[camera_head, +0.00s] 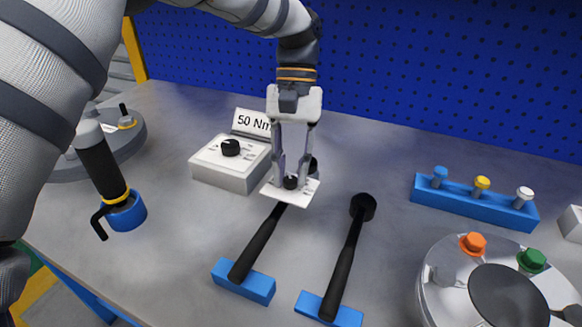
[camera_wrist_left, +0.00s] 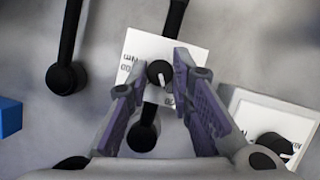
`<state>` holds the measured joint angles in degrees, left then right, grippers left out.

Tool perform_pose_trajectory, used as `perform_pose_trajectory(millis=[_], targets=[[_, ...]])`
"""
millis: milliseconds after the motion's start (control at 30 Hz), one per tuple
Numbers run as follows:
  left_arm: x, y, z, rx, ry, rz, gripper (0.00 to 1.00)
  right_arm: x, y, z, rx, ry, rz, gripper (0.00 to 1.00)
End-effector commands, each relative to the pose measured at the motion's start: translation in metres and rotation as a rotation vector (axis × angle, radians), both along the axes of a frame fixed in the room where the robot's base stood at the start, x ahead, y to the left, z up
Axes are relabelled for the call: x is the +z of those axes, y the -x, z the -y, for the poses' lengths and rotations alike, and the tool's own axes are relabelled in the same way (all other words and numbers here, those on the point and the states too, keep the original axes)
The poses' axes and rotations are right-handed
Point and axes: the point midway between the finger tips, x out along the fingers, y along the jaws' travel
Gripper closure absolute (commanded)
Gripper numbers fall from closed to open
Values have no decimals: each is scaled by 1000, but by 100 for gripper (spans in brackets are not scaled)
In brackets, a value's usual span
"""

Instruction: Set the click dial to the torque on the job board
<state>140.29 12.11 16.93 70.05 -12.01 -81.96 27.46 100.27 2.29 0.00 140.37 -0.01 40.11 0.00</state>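The job board (camera_head: 252,122) is a white sign reading "50 Nm" at the back of a white box. The click dial (camera_head: 290,182) is a black knob on a white plate (camera_head: 296,198), over one of two black wrenches (camera_head: 258,243). In the left wrist view the dial (camera_wrist_left: 160,73) has a white pointer; the plate's printed marks are too small to read surely. My left gripper (camera_head: 292,178) points down over the plate, open, with its fingertips on either side of the dial. I cannot tell whether they touch it. My right gripper is out of view.
The white box (camera_head: 222,170) with its own black knob (camera_head: 230,147) stands just left of the gripper. A second wrench (camera_head: 347,262) lies to the right. A blue bolt rack (camera_head: 463,203), a flanged shell (camera_head: 440,295) and a black-and-blue tool (camera_head: 98,163) stand around.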

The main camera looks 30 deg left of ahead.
Motion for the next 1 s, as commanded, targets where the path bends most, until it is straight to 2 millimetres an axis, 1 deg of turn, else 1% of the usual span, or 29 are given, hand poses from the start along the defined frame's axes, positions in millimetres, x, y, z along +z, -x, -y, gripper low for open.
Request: perform_pose_trajectory(millis=[33,67,100,367,433,467,533,700,767,900,1000], targets=[[-2,0,0,0,1,-3,68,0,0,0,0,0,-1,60],[-2,0,0,0,1,-3,61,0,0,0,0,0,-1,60],[-1,0,0,0,1,-3,59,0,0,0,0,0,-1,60],[0,0,0,1,0,-1,59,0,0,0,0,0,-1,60],[5,-3,-1,1,0,0,59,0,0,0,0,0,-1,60],[9,-5,-1,1,0,2,59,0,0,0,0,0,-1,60],[24,-10,-3,1,-1,4,59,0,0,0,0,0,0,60],[69,-29,-9,1,-1,4,59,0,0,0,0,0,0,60],[82,-33,-10,1,-1,3,59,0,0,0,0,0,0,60],[98,-40,-13,2,0,-1,59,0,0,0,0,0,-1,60],[106,-42,-13,1,-1,-2,59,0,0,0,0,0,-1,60]])
